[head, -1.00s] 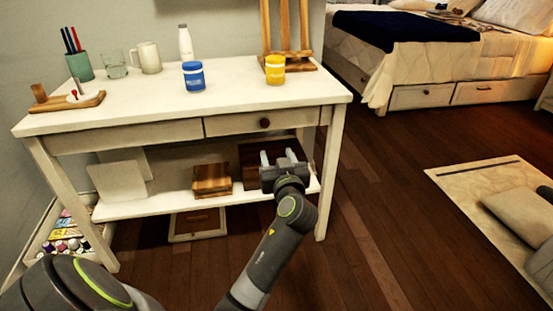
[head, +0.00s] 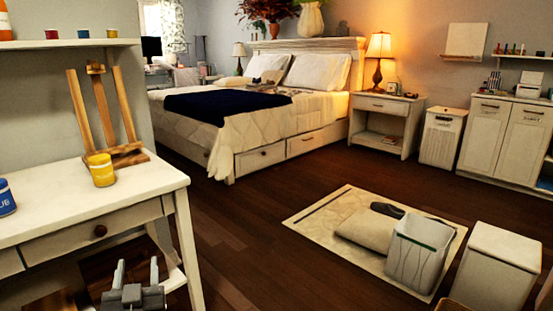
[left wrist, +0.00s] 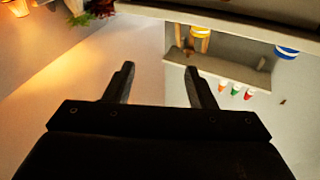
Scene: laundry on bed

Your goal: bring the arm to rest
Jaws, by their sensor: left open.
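My left gripper (head: 136,282) is at the lower left of the head view, in front of the white desk (head: 120,190) and below the height of its top. Its two fingers point up and stand apart, with nothing between them. In the left wrist view, my gripper (left wrist: 158,85) also shows its two dark fingers spread and empty. Most of my left arm is out of the head view. My right gripper is not in view.
A yellow jar (head: 102,170) and a wooden easel (head: 105,115) stand on the desk, with a blue jar (head: 6,198) at the left edge. A bed (head: 240,125) is behind. A rug (head: 310,222) bears a cushion and a bin (head: 418,255). Dark floor (head: 235,225) lies clear between.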

